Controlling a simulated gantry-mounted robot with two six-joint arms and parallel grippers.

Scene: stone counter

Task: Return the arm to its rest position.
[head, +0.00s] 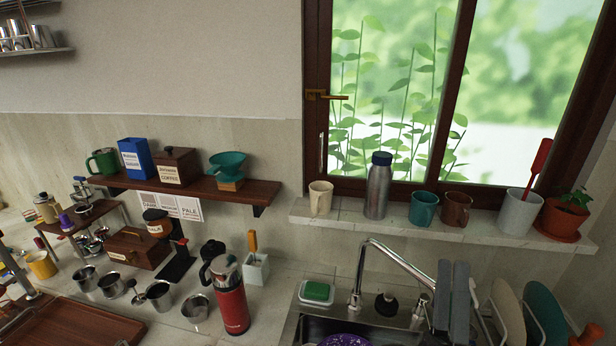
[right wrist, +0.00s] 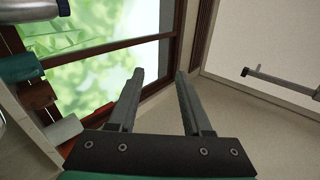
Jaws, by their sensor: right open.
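My right gripper (head: 453,268) shows in the head view as two grey fingers pointing up, in front of the window wall at the right end of the sink. In the right wrist view the right gripper (right wrist: 160,74) has its two fingers apart, with nothing between them. Wall and window frame show behind the fingers. My left gripper is not clearly seen in the head view.
The window sill (head: 350,216) holds a steel bottle (head: 378,190), mugs and a potted plant (head: 566,215). The faucet (head: 385,255) rises left of my right gripper. Plates (head: 545,310) stand in a rack to its right. A red flask (head: 231,300) stands left of the sink.

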